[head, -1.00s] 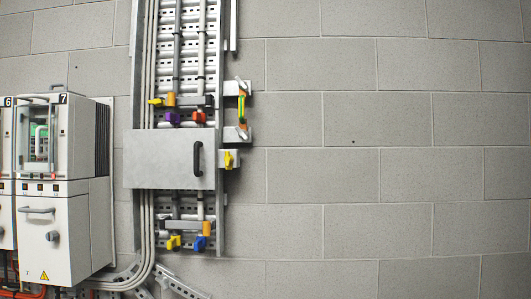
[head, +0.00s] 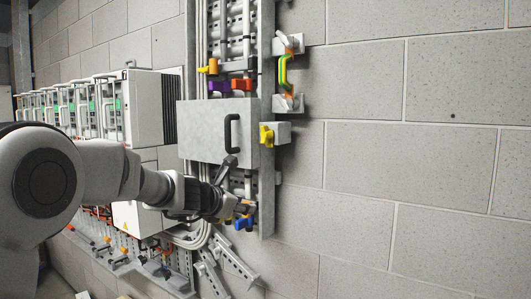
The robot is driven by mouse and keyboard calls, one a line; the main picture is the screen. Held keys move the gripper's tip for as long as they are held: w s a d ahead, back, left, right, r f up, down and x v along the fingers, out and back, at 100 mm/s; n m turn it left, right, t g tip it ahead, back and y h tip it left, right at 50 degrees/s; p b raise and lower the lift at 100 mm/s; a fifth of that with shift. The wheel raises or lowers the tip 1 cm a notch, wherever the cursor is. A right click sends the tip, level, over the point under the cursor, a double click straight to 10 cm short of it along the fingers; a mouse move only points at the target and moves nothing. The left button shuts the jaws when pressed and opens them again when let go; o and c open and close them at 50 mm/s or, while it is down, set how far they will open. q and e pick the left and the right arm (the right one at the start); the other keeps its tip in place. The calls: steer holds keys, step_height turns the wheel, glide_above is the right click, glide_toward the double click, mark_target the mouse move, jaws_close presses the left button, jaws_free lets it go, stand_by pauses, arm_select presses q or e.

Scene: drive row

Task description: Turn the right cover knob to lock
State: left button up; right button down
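The grey cover (head: 206,120) with a black bar handle (head: 231,133) sits closed over the middle of the cable ladder. The right cover knob, a yellow knob (head: 266,136), is on a small grey block (head: 283,132) at the cover's right edge. Its exact turn angle is hard to tell. My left gripper (head: 240,184) is just below the cover, in front of the lower valves, with its dark fingers spread apart and nothing between them. It is below and left of the yellow knob, apart from it. My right gripper is not in view.
Blue (head: 244,223) and yellow lower valve knobs are partly hidden behind my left gripper. Above the cover are purple (head: 219,86), red (head: 242,85) and yellow-orange (head: 209,67) knobs. A green-yellow strap (head: 283,70) is at upper right. White cabinets (head: 149,108) stand left. The right wall is bare.

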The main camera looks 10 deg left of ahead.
mark_target(261, 128)
arm_select(q)
step_height(261, 128, up, 19)
steer(key=s+d+n+t+h, duration=0.2)
steer(key=t+h, duration=0.1)
steer(key=shift+n, duration=0.3)
steer(key=p+x, duration=0.4)
steer(key=x, duration=0.1)
steer(key=p+x, duration=0.1)
steer(key=x, duration=0.2)
steer(key=shift+w+a+p, duration=0.15)
steer(key=shift+w+p, duration=0.15)
steer(key=shift+p, duration=0.1)
steer(key=shift+s+a, duration=0.2)
steer(key=shift+s, duration=0.15)
steer(key=c, duration=0.5)
steer(key=shift+w+f, duration=0.1)
jaws_close()
